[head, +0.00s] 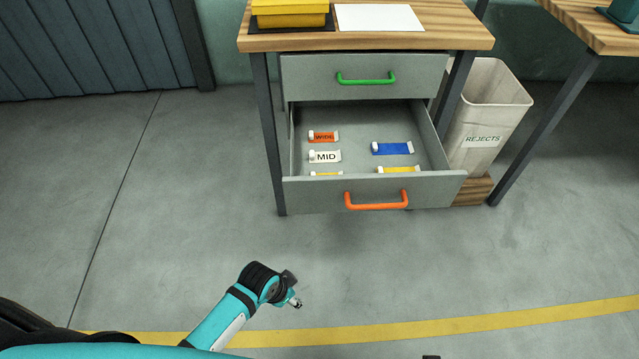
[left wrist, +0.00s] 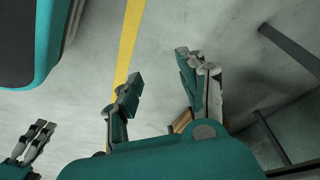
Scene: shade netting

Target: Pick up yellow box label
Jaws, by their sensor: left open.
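In the head view two yellow pieces lie low in the open drawer, partly hidden by its front: a yellow label (head: 398,169) at the right and a thinner yellow strip (head: 326,173) at the left. A yellow box (head: 290,14) sits on the bench above. My left gripper (head: 296,302) is over the floor in front of the drawer, well apart from it. In the left wrist view my left gripper (left wrist: 160,76) has its fingers spread and nothing between them. Another gripper, apparently my right (left wrist: 44,126), shows at the lower left there; its opening is unclear.
The drawer (head: 375,192) with an orange handle also holds an orange WIDE label (head: 323,137), a white MID label (head: 325,157) and a blue label (head: 393,148). The upper drawer (head: 310,78) is shut. A REJECTS bin (head: 487,112) stands right. Floor in front is clear.

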